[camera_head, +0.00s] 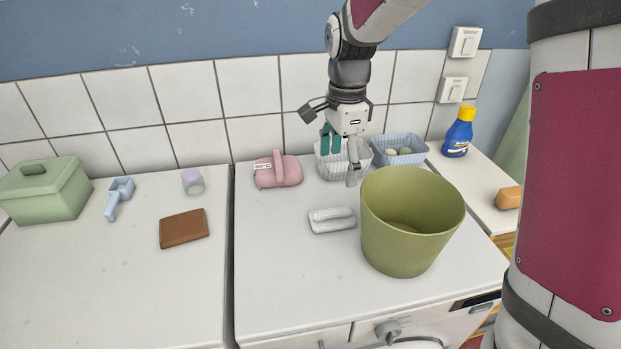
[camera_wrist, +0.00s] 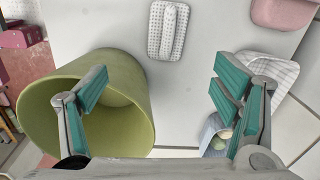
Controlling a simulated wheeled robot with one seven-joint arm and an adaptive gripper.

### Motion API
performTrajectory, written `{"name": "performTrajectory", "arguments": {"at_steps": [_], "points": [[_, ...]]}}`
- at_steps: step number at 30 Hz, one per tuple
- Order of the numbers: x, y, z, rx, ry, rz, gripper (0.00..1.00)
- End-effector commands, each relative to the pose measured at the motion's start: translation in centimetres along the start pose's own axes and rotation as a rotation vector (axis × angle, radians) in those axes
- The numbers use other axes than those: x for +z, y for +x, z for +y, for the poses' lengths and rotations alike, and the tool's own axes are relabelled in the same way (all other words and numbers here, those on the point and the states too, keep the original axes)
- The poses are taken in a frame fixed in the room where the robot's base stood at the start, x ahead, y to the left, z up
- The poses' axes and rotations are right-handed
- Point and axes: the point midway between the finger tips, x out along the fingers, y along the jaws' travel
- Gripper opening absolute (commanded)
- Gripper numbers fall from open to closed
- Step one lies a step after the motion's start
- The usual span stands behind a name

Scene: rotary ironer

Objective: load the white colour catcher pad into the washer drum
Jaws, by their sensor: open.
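The white pad (camera_head: 332,219) looks textured, with a raised strip along its middle. It lies flat on the right-hand white top, left of the olive bucket; the wrist view shows it at the top middle (camera_wrist: 168,30). My gripper (camera_head: 343,153) is open and empty, above the back of this top, behind the pad and apart from it. Its spread teal-padded fingers show in the wrist view (camera_wrist: 160,92). The washer front (camera_head: 388,332) shows at the bottom edge of the head view, with a knob and the top of a round door. The drum inside is hidden.
The olive bucket (camera_head: 412,228) stands right of the pad. A pink container (camera_head: 278,172), a white basket (camera_head: 336,166) and a blue basket (camera_head: 400,149) line the back. A yellow-blue bottle (camera_head: 458,132) stands right. The front left of this top is clear.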

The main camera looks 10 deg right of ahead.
Motion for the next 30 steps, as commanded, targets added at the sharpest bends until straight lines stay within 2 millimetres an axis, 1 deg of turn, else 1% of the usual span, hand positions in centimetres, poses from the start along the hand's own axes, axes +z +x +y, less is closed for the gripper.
{"name": "performTrajectory", "arguments": {"at_steps": [1, 6, 10, 18, 21, 26, 30], "points": [[0.0, 1.0, -0.7, 0.015, 0.039, 0.0, 0.82], [0.0, 2.5, -1.6, 0.035, 0.112, 0.002, 0.82], [0.0, 4.1, -1.5, 0.039, 0.119, 0.003, 0.82], [0.0, 9.1, -1.3, 0.038, 0.116, 0.003, 0.82], [0.0, 10.2, -1.3, 0.037, 0.115, 0.003, 0.82], [0.0, 11.1, -1.3, 0.035, 0.115, 0.003, 0.82], [0.0, 12.4, -1.2, 0.038, 0.116, 0.002, 0.82]]}}
